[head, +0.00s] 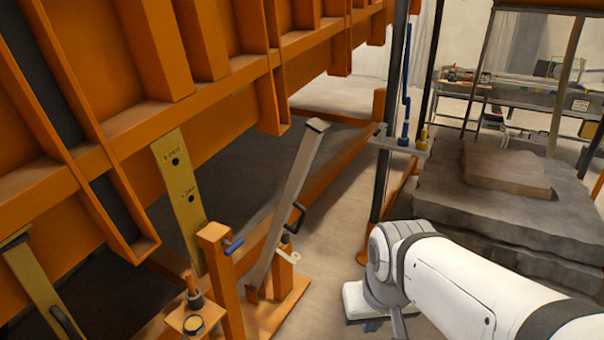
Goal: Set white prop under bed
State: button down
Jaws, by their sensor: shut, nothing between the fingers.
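The tilted orange bed (150,120) fills the upper left, its ribbed side raised over a dark gap. A pale grey-white prop (285,205) with a black handle (295,218) leans to the right, its lower end at an orange base (285,300). I take it for the white prop. Its flat top is to the right of the bed's lower edge; I cannot tell that it touches the bed. My white arm reaches in from the right and ends low, right of the prop and apart from it. My gripper's fingers do not show.
A yellow strut (180,190) with holes stands under the bed, beside a short orange post (215,265) with a blue-handled pin (233,246). A stack of grey slabs (510,215) stands at right.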

aim_at(316, 128)
jog(key=u, duration=0.1)
jog(key=i, duration=0.95)
jog(key=z, duration=0.05)
